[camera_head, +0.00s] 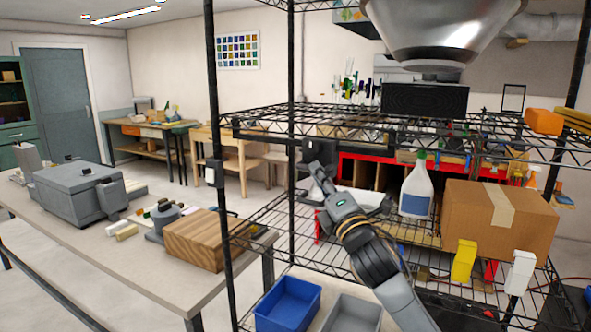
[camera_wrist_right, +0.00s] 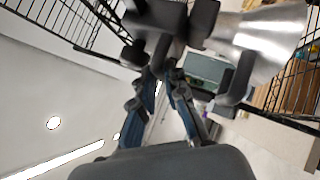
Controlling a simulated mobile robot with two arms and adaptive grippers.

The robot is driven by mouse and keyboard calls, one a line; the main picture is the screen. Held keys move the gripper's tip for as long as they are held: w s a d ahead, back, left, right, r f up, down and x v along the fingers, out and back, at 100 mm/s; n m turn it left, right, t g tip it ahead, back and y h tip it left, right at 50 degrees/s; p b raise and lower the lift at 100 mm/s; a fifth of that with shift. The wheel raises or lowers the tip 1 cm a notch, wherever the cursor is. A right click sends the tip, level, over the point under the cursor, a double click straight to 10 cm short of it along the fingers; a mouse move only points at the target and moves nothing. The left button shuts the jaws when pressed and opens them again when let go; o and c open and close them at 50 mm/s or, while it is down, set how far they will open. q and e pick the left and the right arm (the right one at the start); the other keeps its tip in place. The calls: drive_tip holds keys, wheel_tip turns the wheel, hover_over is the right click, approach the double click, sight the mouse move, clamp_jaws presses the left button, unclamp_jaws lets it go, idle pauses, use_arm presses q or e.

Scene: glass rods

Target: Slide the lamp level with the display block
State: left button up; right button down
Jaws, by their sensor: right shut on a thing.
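A big silver shade (camera_head: 440,30), which looks like the lamp, hangs at the top right of the head view. It also shows in the wrist view (camera_wrist_right: 262,45). A black block (camera_head: 425,99), perhaps the display block, stands on the wire shelf below it. My right gripper (camera_head: 316,168) is left of and below both. It is shut on a dark part (camera_wrist_right: 160,20) near the shelf's underside. I cannot tell whether this part belongs to the lamp. My left gripper is not in view.
The wire rack (camera_head: 290,118) has posts and shelves close around my right arm. A spray bottle (camera_head: 416,190) and a cardboard box (camera_head: 498,218) stand right of the arm. A blue bin (camera_head: 287,303) is below. A wooden block (camera_head: 195,240) lies on the left bench.

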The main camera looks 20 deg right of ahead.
drive_tip(key=shift+s+d, duration=0.6)
drive_tip(key=shift+s, duration=0.1)
drive_tip(key=c, duration=1.4)
unclamp_jaws()
drive_tip(key=shift+o, duration=0.2)
drive_tip(key=v, duration=1.2)
